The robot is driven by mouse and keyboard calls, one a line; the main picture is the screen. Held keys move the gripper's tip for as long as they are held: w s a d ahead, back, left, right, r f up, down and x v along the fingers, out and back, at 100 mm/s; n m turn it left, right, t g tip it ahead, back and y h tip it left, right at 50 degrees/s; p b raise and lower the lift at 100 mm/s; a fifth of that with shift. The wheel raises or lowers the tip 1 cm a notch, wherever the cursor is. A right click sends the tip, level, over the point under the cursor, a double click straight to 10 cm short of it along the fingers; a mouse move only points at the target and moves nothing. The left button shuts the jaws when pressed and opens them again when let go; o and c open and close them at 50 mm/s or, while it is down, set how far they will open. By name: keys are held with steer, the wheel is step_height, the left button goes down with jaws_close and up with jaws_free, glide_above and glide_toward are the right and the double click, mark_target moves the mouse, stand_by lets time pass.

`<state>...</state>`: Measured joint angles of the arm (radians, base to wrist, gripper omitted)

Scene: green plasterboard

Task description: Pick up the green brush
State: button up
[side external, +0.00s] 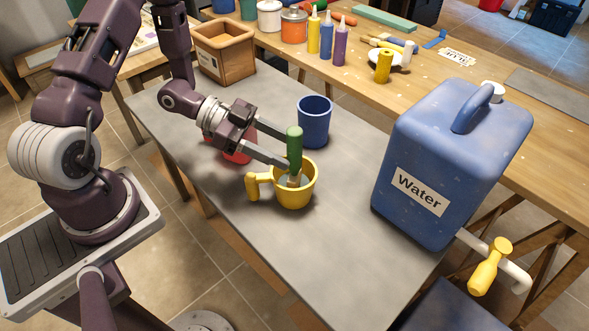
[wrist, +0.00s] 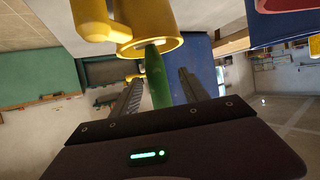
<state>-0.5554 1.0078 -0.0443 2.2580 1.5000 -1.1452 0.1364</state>
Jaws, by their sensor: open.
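The green brush (side external: 294,148) stands upright in a yellow mug (side external: 293,196), its handle rising above the rim and its lower end inside the mug. My gripper (side external: 284,148) is open, with its two fingers reaching toward the handle from the left. In the wrist view the green brush (wrist: 157,78) lies between the two fingers of my gripper (wrist: 160,77), with gaps visible to each side. The yellow mug (wrist: 150,42) shows just beyond the fingertips there. The brush's lower end is mostly hidden by the mug.
A blue cup (side external: 314,122) stands behind the mug, and a red cup (side external: 238,152) is partly hidden behind my gripper. A large blue water container (side external: 450,165) stands to the right. The grey tabletop (side external: 340,255) is clear in front.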

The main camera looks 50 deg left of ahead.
mark_target(301, 164)
steer(key=x, duration=0.6)
steer(key=shift+s+d+f, duration=0.2)
steer(key=shift+f, duration=0.25)
jaws_close()
